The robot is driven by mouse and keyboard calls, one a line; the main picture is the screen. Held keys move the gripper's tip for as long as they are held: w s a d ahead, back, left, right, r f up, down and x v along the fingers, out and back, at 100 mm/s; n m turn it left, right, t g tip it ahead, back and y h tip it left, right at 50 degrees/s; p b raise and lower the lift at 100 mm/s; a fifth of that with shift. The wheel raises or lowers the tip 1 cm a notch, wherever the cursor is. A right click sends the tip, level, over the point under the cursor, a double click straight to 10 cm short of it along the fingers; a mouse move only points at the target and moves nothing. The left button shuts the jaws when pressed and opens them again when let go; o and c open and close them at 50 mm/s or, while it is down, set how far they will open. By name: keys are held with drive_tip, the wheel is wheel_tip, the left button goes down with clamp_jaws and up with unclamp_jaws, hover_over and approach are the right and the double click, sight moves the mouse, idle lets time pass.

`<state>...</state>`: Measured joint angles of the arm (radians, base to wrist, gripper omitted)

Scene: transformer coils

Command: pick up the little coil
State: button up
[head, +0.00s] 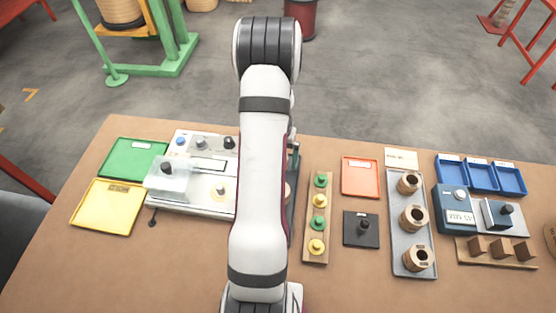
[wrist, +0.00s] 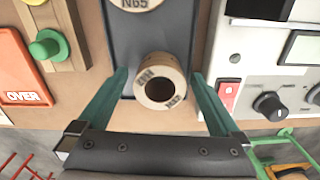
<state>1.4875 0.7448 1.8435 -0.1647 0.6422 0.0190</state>
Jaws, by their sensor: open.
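A little tan coil (wrist: 160,83) with a dark bore and printed markings sits at the end of a dark blue-grey tray (wrist: 183,38) in the wrist view. My gripper (wrist: 160,78) is open, with one green finger on each side of the coil. Gaps show between the fingers and the coil, and the jaws hold nothing. A second round tan piece marked N65 (wrist: 140,3) lies further along the tray, cut off by the picture's edge. In the head view my arm hides most of the tray and the gripper.
A panel with knobs and a red switch (wrist: 228,95) stands close on one side of the tray. A wooden strip with green and yellow knobs (head: 318,215) is on the other side. Further right, a grey tray (head: 397,263) holds three larger coils.

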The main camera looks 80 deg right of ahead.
drive_tip(key=c, duration=1.5)
drive_tip(key=shift+r, duration=0.1)
